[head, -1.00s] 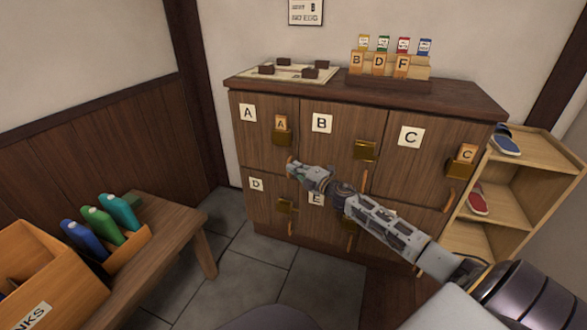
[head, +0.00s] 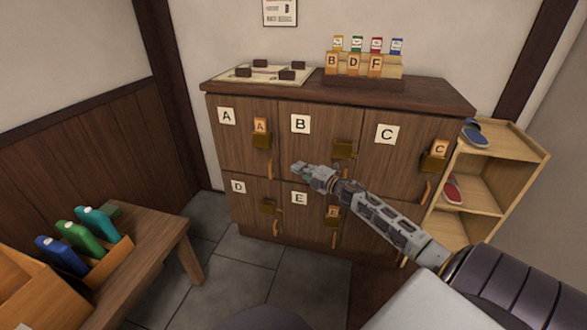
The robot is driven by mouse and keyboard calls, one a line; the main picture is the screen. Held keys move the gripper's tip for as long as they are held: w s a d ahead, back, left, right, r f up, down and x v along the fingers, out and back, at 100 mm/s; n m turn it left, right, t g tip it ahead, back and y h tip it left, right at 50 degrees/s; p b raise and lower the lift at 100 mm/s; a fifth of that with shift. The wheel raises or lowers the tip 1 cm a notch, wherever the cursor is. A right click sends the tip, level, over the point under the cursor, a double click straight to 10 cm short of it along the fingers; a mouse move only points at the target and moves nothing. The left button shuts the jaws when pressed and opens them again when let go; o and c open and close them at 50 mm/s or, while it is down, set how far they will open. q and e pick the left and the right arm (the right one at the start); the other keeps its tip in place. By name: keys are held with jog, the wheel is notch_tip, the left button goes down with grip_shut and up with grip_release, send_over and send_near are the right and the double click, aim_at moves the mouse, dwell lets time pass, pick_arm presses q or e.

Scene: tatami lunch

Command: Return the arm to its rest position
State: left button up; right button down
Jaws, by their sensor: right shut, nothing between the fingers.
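My right gripper (head: 300,170) is shut and empty. Its arm comes in from the lower right and crosses in front of the wooden locker cabinet (head: 355,180). The fingertips show over the area between the B and E doors; I cannot tell how far they are from the wood. My left gripper is not in view. Tags B, D and F stand in a rack (head: 362,82) on the cabinet top.
A board with dark blocks (head: 232,79) lies on the cabinet top. A shelf with slippers (head: 500,165) stands at the right. Grey tile floor (head: 240,260) is clear between bench and cabinet.

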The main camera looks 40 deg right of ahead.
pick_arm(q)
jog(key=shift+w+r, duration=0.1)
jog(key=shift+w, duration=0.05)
pick_arm(e)
jog(key=shift+d, duration=0.1)
dwell(0.3)
jog(key=s+a+f+m+g+h, duration=0.55)
jog(key=s+a+f+m, duration=0.9)
jog(key=a+f, duration=0.4)
pick_arm(q)
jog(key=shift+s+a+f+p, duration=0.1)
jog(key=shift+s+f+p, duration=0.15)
jog(key=shift+p, duration=0.45)
pick_arm(e)
jog(key=s+a+f+m+g+y, duration=0.2)
jog(key=s+a+g, duration=0.1)
jog(key=s+a, duration=0.6)
jog(key=s+a+f+m+g+y, duration=0.1)
jog(key=s+a+f+g+y, duration=0.1)
jog(key=s+a, duration=0.7)
jog(key=shift+m+g+y, duration=0.35)
jog(key=shift+g+y, duration=0.2)
jog(key=shift+g, duration=0.4)
pick_arm(q)
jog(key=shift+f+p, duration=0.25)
jog(key=shift+p, duration=0.25)
pick_arm(e)
jog(key=shift+f, duration=0.15)
